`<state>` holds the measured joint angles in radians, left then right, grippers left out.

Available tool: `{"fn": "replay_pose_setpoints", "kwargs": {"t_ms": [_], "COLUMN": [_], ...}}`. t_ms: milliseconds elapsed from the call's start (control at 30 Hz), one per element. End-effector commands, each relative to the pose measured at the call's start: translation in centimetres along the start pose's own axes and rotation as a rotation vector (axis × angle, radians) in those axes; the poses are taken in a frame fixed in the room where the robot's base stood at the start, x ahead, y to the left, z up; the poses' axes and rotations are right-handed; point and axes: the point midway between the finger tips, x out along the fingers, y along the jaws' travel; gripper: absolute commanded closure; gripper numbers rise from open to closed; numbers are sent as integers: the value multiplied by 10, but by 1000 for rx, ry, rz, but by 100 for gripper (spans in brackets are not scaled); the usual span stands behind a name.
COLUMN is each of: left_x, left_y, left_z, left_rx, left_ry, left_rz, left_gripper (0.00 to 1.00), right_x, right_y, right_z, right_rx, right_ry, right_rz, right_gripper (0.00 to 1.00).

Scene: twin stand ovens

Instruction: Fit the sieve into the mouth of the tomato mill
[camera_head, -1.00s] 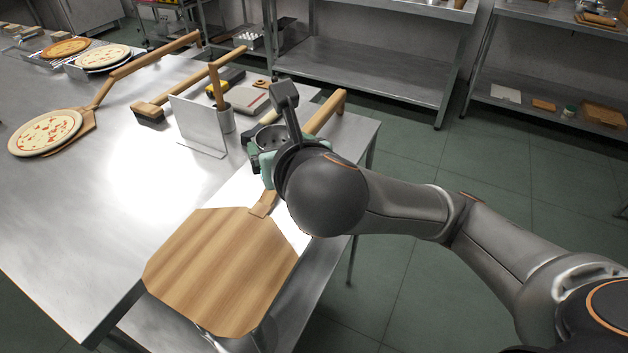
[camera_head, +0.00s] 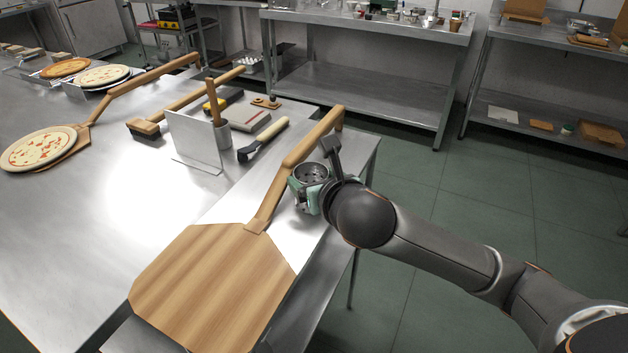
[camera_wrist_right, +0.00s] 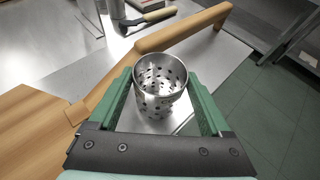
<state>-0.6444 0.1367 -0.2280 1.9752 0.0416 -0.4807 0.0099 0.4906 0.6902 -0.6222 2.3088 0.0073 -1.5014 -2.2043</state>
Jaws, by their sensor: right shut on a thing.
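The sieve, a perforated metal cup (camera_head: 312,171), is held upright between the green jaws of my right gripper (camera_head: 307,192), over the right edge part of the steel table. In the right wrist view, the sieve (camera_wrist_right: 160,104) sits between the two jaws of the right gripper (camera_wrist_right: 160,80), which is shut on it. Its open top faces the camera. I cannot make out a tomato mill in either view. My left gripper is not in view.
A wooden peel (camera_head: 215,285) lies along the table's right side, its handle passing close to the sieve. Open floor (camera_head: 440,190) lies right.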

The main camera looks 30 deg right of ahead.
Motion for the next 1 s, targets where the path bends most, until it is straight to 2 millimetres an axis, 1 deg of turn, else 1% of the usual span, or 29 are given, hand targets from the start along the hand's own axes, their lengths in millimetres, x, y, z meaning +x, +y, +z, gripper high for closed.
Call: {"fn": "replay_pose_setpoints", "kwargs": {"t_ms": [133,267,300,433,767,867,967,1000], "left_x": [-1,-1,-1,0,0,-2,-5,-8], "left_y": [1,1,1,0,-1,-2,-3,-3], "left_z": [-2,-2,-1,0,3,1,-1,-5], "left_rx": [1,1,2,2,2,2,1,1], "left_ry": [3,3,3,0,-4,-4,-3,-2], "left_rz": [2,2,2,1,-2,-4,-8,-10], "left_gripper": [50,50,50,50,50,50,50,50], "right_x": [0,1,1,1,-2,-14,-32,-43], "right_y": [0,0,0,0,0,1,0,1], "right_z": [2,-1,-1,-1,2,3,3,5], "right_rx": [1,1,2,1,1,0,-1,-2], "right_ry": [-2,-1,-1,-1,-1,-2,-2,-2], "right_rz": [0,-1,-1,-1,1,2,2,2], "right_gripper": [78,78,15,0,0,0,0,0]}}
